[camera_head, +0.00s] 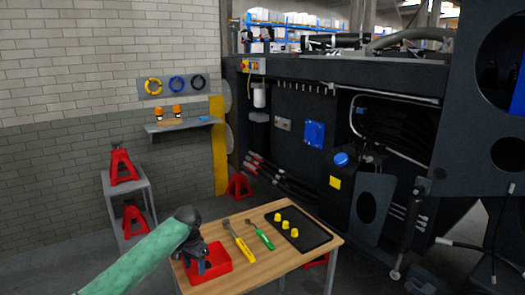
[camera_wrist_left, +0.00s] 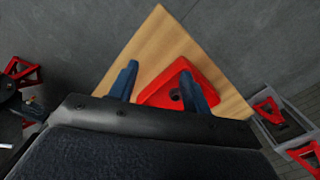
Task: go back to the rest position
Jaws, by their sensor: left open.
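My left gripper (camera_head: 202,264) is over the left end of the wooden table (camera_head: 262,275), at the red box (camera_head: 220,259). In the left wrist view its two blue fingers (camera_wrist_left: 159,68) stand wide apart, with nothing held between them. The red box shows there too (camera_wrist_left: 160,92), with a dark round spot on it, close to the right finger and partly hidden behind it. I cannot tell whether the finger touches the box. My right gripper is in neither view.
A yellow-handled tool (camera_head: 242,246), a green-handled tool (camera_head: 263,238) and a black tray (camera_head: 316,240) with yellow pieces are on the table. The dark harvester chassis (camera_head: 290,95) stands behind. Red jack stands (camera_head: 122,165) are on a grey rack at left.

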